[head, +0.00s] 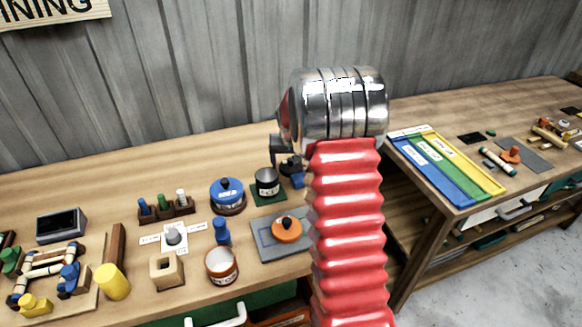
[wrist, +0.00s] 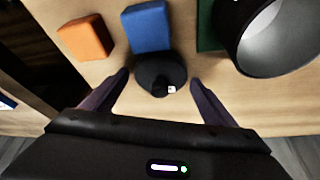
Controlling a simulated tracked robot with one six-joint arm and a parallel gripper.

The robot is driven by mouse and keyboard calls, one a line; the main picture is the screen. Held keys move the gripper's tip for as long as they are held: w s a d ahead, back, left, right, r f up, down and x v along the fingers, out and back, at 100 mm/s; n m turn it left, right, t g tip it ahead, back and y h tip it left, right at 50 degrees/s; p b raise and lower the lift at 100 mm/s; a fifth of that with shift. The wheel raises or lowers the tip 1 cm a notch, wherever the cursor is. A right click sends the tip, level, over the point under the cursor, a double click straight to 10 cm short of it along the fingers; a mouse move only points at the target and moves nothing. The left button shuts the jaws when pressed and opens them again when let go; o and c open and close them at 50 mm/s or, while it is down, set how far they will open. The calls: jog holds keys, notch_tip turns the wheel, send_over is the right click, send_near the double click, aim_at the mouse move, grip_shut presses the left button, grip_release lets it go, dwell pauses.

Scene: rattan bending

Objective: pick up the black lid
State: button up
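The black lid (wrist: 150,72) is a round dark disc with a small knob on top. It lies on the wooden bench in the wrist view, touching or very close to a blue block (wrist: 148,27). My gripper (wrist: 157,82) is open, with one dark finger on each side of the lid and a visible gap to each. I cannot tell how high the fingertips are above the bench. In the head view my gripper (head: 284,157) is small and dark at the bench's right part, and the lid is hard to tell apart from it.
An orange block (wrist: 85,38) lies left of the blue block. A metal tin (wrist: 283,36) stands close on the right on a green mat (wrist: 207,30). The bench edge is near on the left. A blue pot (head: 227,194) and several other items stand further left.

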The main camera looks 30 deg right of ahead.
jog(key=c, duration=0.9)
notch_tip(320, 180, up, 10)
jog(key=shift+r, duration=0.1)
jog(key=shift+s, duration=0.2)
dwell(0.8)
